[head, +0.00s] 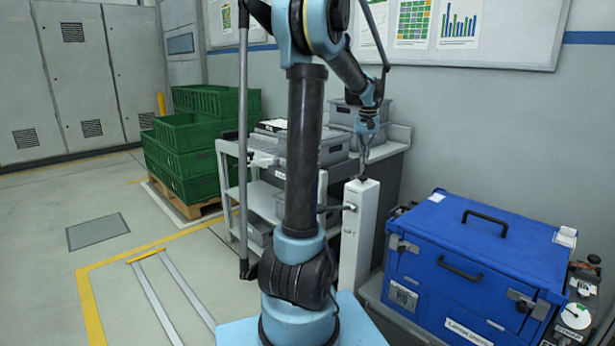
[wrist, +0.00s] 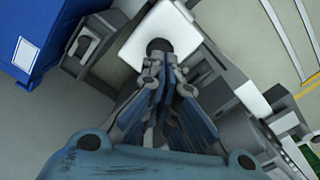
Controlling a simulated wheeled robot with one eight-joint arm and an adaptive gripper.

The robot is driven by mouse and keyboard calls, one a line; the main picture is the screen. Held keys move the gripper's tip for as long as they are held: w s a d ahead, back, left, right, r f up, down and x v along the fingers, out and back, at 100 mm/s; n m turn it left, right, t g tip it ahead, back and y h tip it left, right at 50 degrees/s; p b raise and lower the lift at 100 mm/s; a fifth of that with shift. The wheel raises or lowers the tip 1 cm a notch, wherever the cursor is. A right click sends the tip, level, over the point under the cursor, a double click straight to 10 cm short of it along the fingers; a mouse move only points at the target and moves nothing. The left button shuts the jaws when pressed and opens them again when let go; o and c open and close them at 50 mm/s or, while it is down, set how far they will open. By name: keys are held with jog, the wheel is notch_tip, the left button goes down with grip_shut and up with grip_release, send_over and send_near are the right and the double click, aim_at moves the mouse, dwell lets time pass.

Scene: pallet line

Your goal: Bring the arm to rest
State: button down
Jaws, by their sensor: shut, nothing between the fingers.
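My arm stands upright in the middle of the head view, bent over at the top so that the forearm comes down on the right. My gripper (head: 364,168) points down and is shut and empty. Its fingertips are close above the top of a white post (head: 358,225). In the wrist view my gripper (wrist: 158,62) has its fingers together, in front of the white top of the post (wrist: 187,35). A dark round spot on that top lies just beyond the fingertips. I cannot tell whether the fingertips touch it.
A blue case (head: 480,265) with black handles stands at the right. Behind my arm is a grey cart (head: 262,200) with grey bins (head: 368,110). Green crates (head: 180,165) sit on a wooden pallet (head: 185,203) at the left.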

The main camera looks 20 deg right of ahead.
jog(key=s+a+n, duration=0.2)
jog(key=s+a, duration=0.1)
jog(key=a, duration=0.9)
jog(key=s+a+n, duration=0.2)
jog(key=s+a, duration=0.2)
jog(key=a, duration=0.9)
jog(key=s+a+f+n+t, duration=0.2)
jog(key=s+a+f+n, duration=0.1)
jog(key=s+a+f, duration=1.2)
jog(key=shift+s+a+n, duration=0.4)
jog(key=shift+s+a, duration=0.1)
jog(key=shift+s, duration=0.15)
jog(key=shift+w+f, duration=0.25)
jog(key=shift+w, duration=0.2)
